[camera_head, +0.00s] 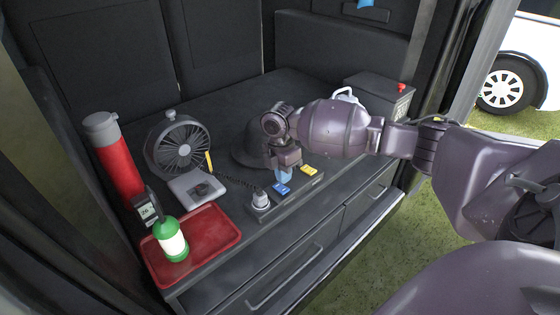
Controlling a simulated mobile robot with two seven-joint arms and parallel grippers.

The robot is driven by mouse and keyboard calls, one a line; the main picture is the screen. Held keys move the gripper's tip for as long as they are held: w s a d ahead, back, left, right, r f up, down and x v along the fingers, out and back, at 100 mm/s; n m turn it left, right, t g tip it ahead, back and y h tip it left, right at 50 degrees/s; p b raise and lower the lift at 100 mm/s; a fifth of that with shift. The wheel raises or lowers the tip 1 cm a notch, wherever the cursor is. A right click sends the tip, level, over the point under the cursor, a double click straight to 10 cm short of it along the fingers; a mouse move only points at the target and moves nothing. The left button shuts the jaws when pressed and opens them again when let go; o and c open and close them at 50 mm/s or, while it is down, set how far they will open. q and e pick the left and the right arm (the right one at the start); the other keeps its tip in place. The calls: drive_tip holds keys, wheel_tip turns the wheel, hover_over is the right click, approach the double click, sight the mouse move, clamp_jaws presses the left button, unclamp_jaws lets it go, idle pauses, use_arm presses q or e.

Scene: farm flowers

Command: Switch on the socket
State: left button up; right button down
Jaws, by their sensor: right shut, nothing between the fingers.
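The socket (296,195) is a dark power strip lying along the front edge of the dark counter. A grey plug with a coiled black cord (260,201) sits at its left end. A blue switch (282,188) and a yellow switch (308,169) show on its top. My right gripper (284,176) reaches in from the right and points down, shut and empty, just above and behind the blue switch. I cannot tell whether its tips touch the strip. My left gripper is not in view.
A fan (180,147), a red cylinder (118,160), a light grey box (196,187) and a red tray (213,226) with a green-and-white bottle (171,239) stand on the left. A dark round object (246,150) lies behind my gripper. A black battery-like box (377,93) stands at the back right.

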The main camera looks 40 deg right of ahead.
sight(285, 190)
wheel_tip(285, 190, down, 3)
drive_tip(key=shift+s+r, duration=0.1)
drive_tip(key=shift+s, duration=0.05)
idle(0.3)
drive_tip(key=shift+s+f, duration=0.1)
drive_tip(key=shift+f, duration=0.2)
drive_tip(key=shift+w+r, duration=0.3)
drive_tip(key=shift+w, duration=0.45)
